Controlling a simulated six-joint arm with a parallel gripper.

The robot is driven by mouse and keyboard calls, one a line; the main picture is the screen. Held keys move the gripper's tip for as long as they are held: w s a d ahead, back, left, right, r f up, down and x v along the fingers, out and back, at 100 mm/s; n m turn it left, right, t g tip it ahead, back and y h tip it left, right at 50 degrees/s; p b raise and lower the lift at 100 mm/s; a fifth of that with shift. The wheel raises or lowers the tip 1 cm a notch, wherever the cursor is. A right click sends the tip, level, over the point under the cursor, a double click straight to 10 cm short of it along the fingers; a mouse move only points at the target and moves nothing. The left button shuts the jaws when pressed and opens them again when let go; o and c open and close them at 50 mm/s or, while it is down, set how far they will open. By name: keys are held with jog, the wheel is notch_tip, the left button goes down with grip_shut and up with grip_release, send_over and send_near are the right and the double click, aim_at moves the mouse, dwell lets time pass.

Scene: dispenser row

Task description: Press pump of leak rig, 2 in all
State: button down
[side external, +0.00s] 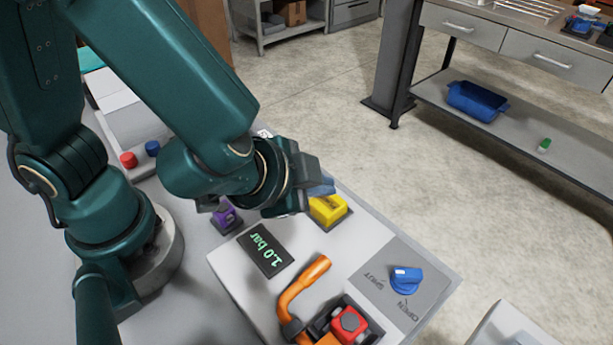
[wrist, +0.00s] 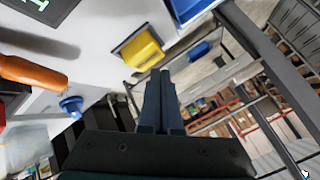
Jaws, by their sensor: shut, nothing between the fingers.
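The leak rig is a light grey box (side external: 233,283) with a dark display (side external: 265,250) reading 1.0 bar. An orange curved handle (side external: 305,283) rises from its near part, beside a red block (side external: 347,325) with a grey top. A blue knob (side external: 406,280) sits on a grey plate marked SHUT and OPEN. A yellow block (side external: 328,210) sits at the far end; it also shows in the wrist view (wrist: 142,50). Which part is the pump is not labelled. My gripper (side external: 322,187) is shut and empty above the far end, close to the yellow block. Its fingers point away from the orange handle (wrist: 30,70).
A purple part (side external: 226,217) stands left of the display, below my wrist. Red (side external: 128,160) and blue (side external: 152,148) buttons are on another unit at the left. A pale box (side external: 510,328) stands at the lower right. Open floor lies beyond the rig.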

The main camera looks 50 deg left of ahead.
aim_at(321, 205)
jog(key=shift+f, duration=0.15)
jog(key=shift+f, duration=0.3)
jog(key=shift+f, duration=0.85)
dwell(1.0)
dwell(0.4)
jog(key=shift+r, duration=1.3)
jog(key=shift+r, duration=2.5)
